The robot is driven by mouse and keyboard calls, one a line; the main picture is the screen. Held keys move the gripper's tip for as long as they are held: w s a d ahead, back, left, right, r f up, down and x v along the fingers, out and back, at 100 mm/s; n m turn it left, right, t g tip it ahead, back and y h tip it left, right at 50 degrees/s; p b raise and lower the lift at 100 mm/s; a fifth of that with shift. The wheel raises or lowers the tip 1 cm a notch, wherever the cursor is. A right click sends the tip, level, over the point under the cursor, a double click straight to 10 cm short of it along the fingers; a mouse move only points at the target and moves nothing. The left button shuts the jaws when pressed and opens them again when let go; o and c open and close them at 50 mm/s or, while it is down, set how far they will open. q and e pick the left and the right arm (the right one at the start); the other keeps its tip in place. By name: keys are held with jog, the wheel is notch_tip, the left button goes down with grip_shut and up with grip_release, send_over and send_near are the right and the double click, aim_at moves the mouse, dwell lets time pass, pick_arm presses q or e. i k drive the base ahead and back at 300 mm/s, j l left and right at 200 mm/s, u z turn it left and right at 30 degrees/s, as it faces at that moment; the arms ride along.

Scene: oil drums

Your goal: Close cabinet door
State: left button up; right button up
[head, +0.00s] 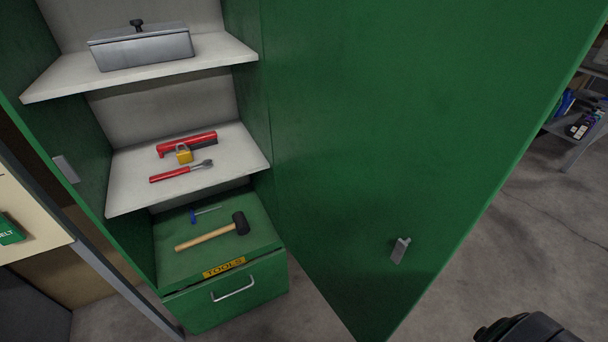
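The green cabinet (187,252) stands on the left of the head view with its shelves exposed. Its green door (400,130) is swung wide open and fills the middle and right of the view. A small grey latch (399,250) sits low on the door's visible face. A black part of my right arm (530,328) shows at the bottom right, apart from the door; its fingertips cannot be made out. My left gripper is out of view.
A metal box (140,46) sits on the upper shelf. Red tools (186,144) and a yellow padlock (184,154) lie on the middle shelf. A mallet (213,232) and screwdriver (205,213) lie above the drawer. Bare concrete floor (530,225) lies right of the door, before a shelf rack (580,125).

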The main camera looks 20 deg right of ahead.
aim_at(391, 120)
jog(key=l+u, duration=0.15)
jog(key=l, duration=0.3)
jog(key=k+l+u, duration=0.2)
jog(key=l, duration=0.25)
jog(key=l+u, duration=0.15)
jog(key=l, duration=0.3)
jog(key=k+l+u, duration=0.15)
jog(key=l, duration=0.3)
